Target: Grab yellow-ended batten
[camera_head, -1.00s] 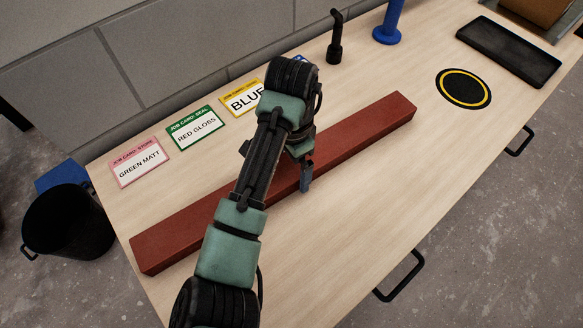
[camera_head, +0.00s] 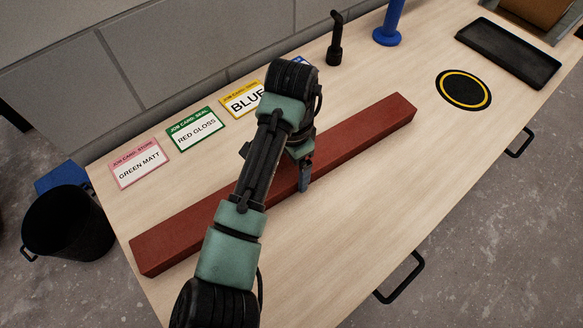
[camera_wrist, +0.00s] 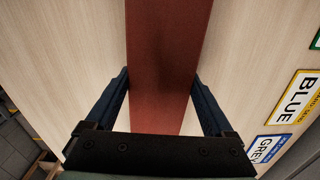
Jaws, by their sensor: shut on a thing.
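A long red-brown batten (camera_head: 370,130) lies diagonally across the pale wooden table, and it runs up the middle of the wrist view (camera_wrist: 168,45). No yellow shows on either of its ends in the head view. My gripper (camera_head: 303,172) is over the batten near its middle. In the wrist view my gripper (camera_wrist: 160,76) has one dark blue finger on each side of the batten, shut across its width. The batten appears to rest on the table. My arm hides part of its middle.
Job cards for green matt (camera_head: 140,164), red gloss (camera_head: 195,128) and blue (camera_head: 243,99) lie along the back edge. A black disc with a yellow ring (camera_head: 463,89), a black tray (camera_head: 508,52) and a blue post (camera_head: 388,25) stand right. A black bin (camera_head: 70,222) is at left.

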